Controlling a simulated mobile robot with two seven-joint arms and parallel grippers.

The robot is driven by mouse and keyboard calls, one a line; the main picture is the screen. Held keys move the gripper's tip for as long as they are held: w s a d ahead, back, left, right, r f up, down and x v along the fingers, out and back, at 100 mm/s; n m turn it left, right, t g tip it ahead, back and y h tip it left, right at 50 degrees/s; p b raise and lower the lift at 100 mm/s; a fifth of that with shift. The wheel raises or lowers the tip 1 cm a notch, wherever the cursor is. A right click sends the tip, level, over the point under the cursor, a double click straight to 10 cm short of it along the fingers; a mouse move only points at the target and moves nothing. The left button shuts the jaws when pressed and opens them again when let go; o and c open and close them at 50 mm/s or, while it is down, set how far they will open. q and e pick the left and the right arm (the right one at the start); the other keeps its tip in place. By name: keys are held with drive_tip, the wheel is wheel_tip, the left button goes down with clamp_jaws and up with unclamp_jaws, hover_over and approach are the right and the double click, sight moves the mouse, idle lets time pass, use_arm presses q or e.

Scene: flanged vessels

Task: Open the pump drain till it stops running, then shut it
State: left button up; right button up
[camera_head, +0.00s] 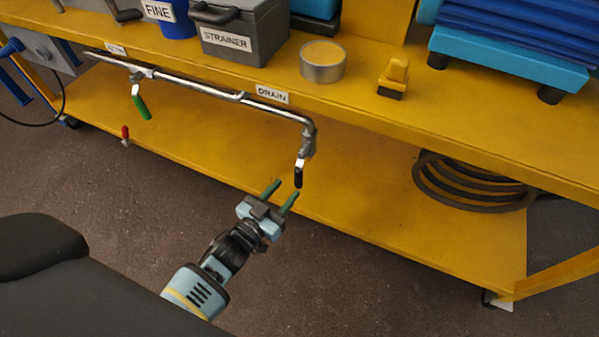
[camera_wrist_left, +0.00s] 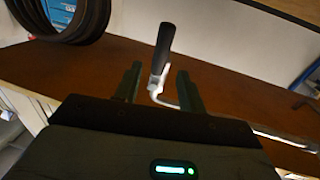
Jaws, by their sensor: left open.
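The drain valve's black lever handle (camera_head: 298,176) hangs down at the right end of the metal pipe (camera_head: 265,105), below the DRAIN label (camera_head: 272,94). My left gripper (camera_head: 282,192) is open, with its green fingers pointing up toward the handle. In the left wrist view the black handle (camera_wrist_left: 166,48) shows beyond and between the fingertips (camera_wrist_left: 158,78), on a pale metal stem. The fingers do not appear closed on it. No running liquid can be made out at the outlet. My right gripper is not in view.
A green handle (camera_head: 140,106) and a red one (camera_head: 125,133) hang further left. A strainer box (camera_head: 238,30), a tin (camera_head: 322,62) and a yellow block (camera_head: 393,76) stand on the upper shelf (camera_head: 450,125). Coiled hose (camera_head: 470,185) lies on the lower shelf at right.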

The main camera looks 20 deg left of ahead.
sight(296, 179)
use_arm(q)
drive_tip(key=b+x, duration=0.1)
drive_tip(key=x, duration=0.4)
drive_tip(key=shift+f, duration=0.1)
drive_tip(key=shift+b+x, duration=0.45)
drive_tip(key=shift+x, duration=0.5)
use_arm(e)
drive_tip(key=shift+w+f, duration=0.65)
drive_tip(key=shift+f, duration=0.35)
use_arm(q)
drive_tip(key=c, duration=0.7)
clamp_jaws()
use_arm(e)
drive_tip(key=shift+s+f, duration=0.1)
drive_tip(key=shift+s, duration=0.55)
